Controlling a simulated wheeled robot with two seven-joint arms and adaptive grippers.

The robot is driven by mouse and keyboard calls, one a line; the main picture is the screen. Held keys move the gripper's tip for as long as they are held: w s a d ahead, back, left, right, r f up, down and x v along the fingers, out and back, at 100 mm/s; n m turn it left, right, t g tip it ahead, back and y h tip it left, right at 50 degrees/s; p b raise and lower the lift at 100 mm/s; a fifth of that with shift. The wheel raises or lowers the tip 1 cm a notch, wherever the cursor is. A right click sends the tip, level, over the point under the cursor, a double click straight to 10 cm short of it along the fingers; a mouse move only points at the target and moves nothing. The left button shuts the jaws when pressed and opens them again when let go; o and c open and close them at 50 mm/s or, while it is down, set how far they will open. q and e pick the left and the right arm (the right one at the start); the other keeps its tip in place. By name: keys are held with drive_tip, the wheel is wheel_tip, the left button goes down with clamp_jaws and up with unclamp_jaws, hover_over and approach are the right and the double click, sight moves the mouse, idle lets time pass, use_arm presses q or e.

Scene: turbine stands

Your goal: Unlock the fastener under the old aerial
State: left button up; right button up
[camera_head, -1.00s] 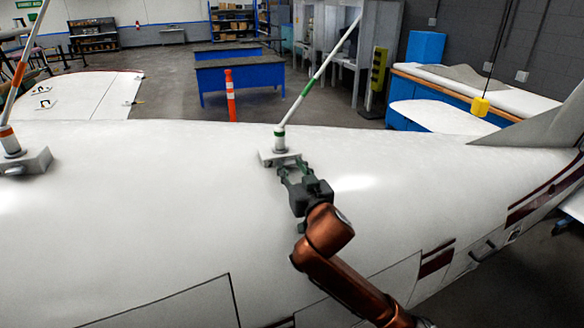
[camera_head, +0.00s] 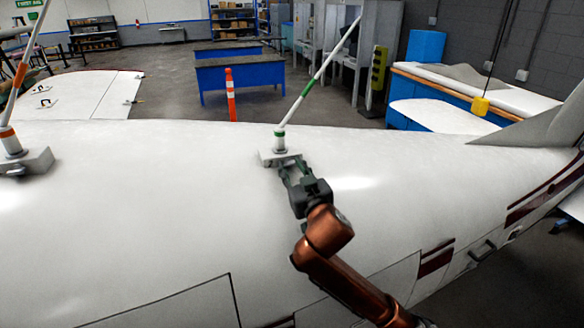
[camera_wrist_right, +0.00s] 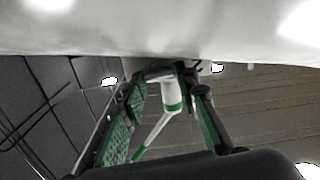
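A green-banded aerial (camera_head: 306,92) stands tilted on a pale square base (camera_head: 269,157) on top of the white fuselage. Another aerial with orange bands (camera_head: 12,137) stands on a similar base (camera_head: 36,160) at the far left. The frames do not show which is the old one. My right gripper (camera_head: 291,167) is at the near side of the green-banded aerial's base. In the right wrist view, my right gripper's fingers (camera_wrist_right: 168,85) are apart, with the green-banded aerial (camera_wrist_right: 172,98) showing behind the gap. The fastener cannot be made out. My left gripper does not show.
The white fuselage (camera_head: 130,215) fills the foreground, clear between the aerials. A tail fin (camera_head: 545,128) rises at the right. A yellow hoist pendant (camera_head: 481,106) hangs at the back right. Blue tables (camera_head: 240,80) and an orange post (camera_head: 231,95) stand beyond.

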drive_tip(key=o, duration=0.4)
drive_tip(key=v, duration=1.2)
drive_tip(key=shift+r, duration=0.1)
